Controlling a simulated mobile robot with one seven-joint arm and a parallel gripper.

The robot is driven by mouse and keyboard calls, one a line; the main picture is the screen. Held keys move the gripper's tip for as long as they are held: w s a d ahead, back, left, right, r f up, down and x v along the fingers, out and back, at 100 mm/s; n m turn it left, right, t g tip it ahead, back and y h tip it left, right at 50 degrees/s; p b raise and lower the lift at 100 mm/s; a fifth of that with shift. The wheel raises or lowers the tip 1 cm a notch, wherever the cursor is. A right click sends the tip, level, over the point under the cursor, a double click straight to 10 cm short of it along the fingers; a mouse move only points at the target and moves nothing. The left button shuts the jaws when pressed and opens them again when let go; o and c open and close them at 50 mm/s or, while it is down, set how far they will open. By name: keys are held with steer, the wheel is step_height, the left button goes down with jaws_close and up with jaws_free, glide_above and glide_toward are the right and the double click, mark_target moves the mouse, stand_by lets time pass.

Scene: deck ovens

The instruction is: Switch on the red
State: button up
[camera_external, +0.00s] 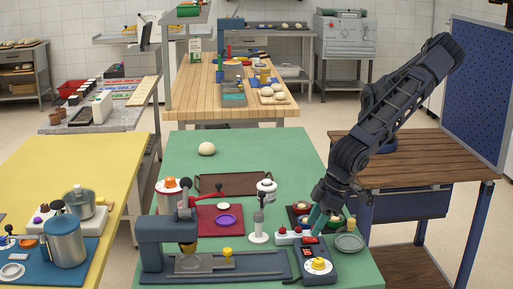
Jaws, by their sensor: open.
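My gripper (318,218), with teal fingers, points down over the right side of the green table. Its jaws are open, and I see nothing held between them. Just below and left of the fingers is a pale strip with red parts (291,235). Directly below is a dark control box (320,280) with red switches (308,252) on its upper part and a yellow knob (318,263) on a white dial. The fingertips are close to the strip and the box's far end; I cannot tell whether they touch. The switch positions are too small to read.
A grey-green dish (349,243) and dark pots lie close to the gripper. A white-based lever post (259,230) stands left of it. A blue-grey press (165,240) fills the front left. The far part of the green table (270,150) is mostly clear.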

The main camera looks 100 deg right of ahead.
mark_target(306, 238)
steer(key=shift+x, duration=1.6)
jaws_close()
steer(key=shift+w, duration=0.1)
steer(key=shift+w+g, duration=0.15)
steer(key=shift+g, duration=0.25)
steer(key=shift+w+f+g, duration=0.1)
steer(key=shift+w+g, duration=0.05)
steer(key=shift+g, duration=0.6)
steer(key=shift+w+f+g, duration=0.1)
steer(key=shift+w+g, duration=0.05)
steer(key=shift+g, duration=0.6)
steer(key=shift+r, duration=0.1)
